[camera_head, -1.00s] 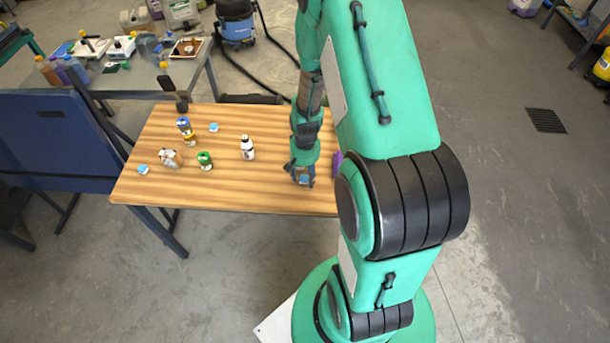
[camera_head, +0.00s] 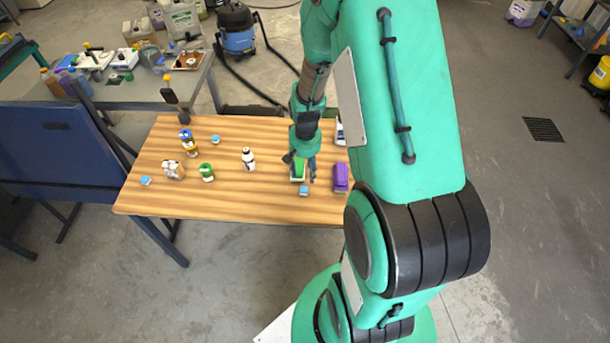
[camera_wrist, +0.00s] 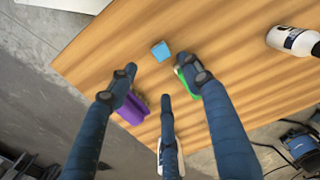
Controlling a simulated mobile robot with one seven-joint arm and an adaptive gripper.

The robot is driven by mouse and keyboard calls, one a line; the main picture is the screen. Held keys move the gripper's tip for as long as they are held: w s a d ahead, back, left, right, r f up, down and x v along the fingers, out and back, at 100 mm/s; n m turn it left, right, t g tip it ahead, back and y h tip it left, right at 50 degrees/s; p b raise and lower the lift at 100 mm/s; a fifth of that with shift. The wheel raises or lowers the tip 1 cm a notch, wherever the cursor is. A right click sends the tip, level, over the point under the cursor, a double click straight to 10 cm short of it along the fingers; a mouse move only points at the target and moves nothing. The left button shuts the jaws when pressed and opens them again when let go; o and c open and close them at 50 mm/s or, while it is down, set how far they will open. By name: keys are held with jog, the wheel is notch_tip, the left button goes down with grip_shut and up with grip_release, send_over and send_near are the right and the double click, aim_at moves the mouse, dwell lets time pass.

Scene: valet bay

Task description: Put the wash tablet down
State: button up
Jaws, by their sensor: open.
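A wash tablet (camera_head: 304,190), a small blue block, rests on the wooden table near its front edge; it also shows in the wrist view (camera_wrist: 160,51). My gripper (camera_head: 303,176) is just behind it in the head view, above the table. In the wrist view its fingers (camera_wrist: 163,88) are spread wide with nothing between them, apart from the tablet. Two more blue tablets lie on the table, one at the left (camera_head: 145,180) and one toward the back (camera_head: 215,139).
A purple item (camera_head: 341,177) stands right of my gripper. A green item (camera_head: 299,168) is close behind the fingers, partly hidden. The table's (camera_head: 250,206) front strip is clear.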

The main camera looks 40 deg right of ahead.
jog(key=shift+r, duration=0.8)
jog(key=a+r+n+t, duration=0.1)
jog(key=a+r, duration=0.3)
jog(key=r, duration=0.4)
jog(key=s+a+r+n+t, duration=0.1)
jog(key=a+r, duration=0.4)
jog(key=r, duration=0.3)
jog(key=a+r+n+t, duration=0.15)
jog(key=a+r, duration=0.25)
jog(key=r, duration=0.5)
jog(key=s+a+r+n+t, duration=0.2)
jog(key=s+a+r+n, duration=0.1)
jog(key=s+a+r, duration=0.8)
jog(key=s+r, duration=0.2)
jog(key=s, duration=0.1)
jog(key=shift+a+r+n, duration=0.15)
jog(key=shift+a+n, duration=0.05)
jog(key=shift+n, duration=0.15)
jog(key=shift+r, duration=0.1)
jog(key=shift+c, duration=0.3)
